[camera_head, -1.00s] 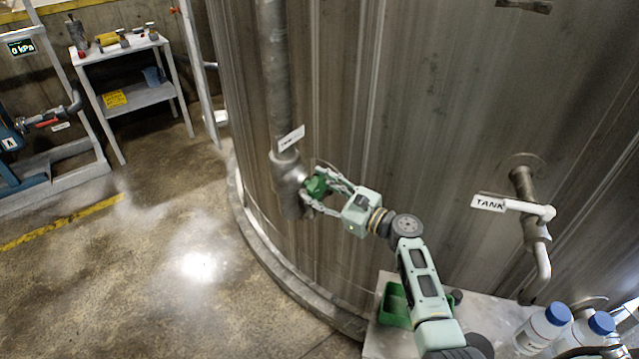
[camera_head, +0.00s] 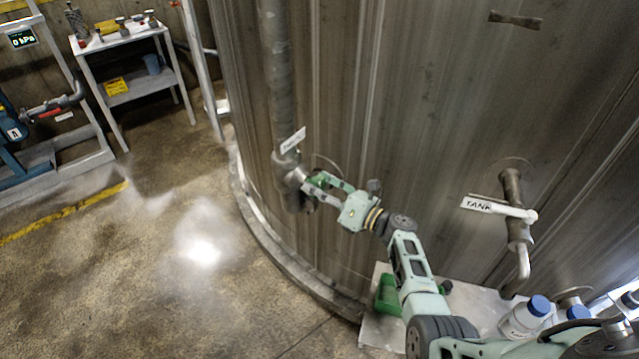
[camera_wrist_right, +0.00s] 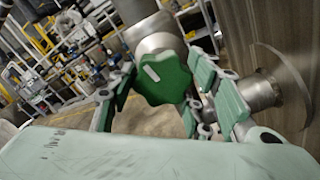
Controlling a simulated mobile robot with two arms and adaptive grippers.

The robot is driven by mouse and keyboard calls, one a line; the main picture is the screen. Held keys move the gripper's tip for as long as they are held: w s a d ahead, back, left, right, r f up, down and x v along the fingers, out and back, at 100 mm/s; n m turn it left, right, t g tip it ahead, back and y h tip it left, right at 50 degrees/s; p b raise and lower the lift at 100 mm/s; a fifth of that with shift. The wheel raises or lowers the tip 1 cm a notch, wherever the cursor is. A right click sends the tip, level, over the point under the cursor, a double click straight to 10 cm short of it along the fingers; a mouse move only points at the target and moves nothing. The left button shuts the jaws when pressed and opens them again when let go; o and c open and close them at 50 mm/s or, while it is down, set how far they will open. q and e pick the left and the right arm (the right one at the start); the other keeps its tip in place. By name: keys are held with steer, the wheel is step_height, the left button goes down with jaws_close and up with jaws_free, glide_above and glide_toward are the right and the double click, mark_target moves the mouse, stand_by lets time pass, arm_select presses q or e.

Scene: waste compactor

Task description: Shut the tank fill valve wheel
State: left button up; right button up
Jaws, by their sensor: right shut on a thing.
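The green valve wheel (camera_wrist_right: 158,78) sits on a grey valve body in the right wrist view, with a pale mark on its face. In the head view the valve body (camera_head: 290,178) is on the vertical pipe along the tank wall, under a white tag. My right gripper (camera_head: 316,186) is at the wheel and mostly covers it. In the right wrist view its green finger pads stand on both sides of the wheel, and the right gripper (camera_wrist_right: 160,92) is shut on it. My left gripper is not in view.
The tank wall (camera_head: 420,110) stands close behind my right arm. A pipe with a white lever and a TANK tag (camera_head: 480,205) sticks out at the right. The floor at left is clear.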

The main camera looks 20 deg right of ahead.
steer(key=shift+s+a+f+m+p, duration=0.2)
steer(key=shift+m+p, duration=0.3)
steer(key=shift+m, duration=0.5)
steer(key=o, duration=1.1)
steer(key=shift+r, duration=0.2)
steer(key=shift+w, duration=0.1)
steer(key=v, duration=1.2)
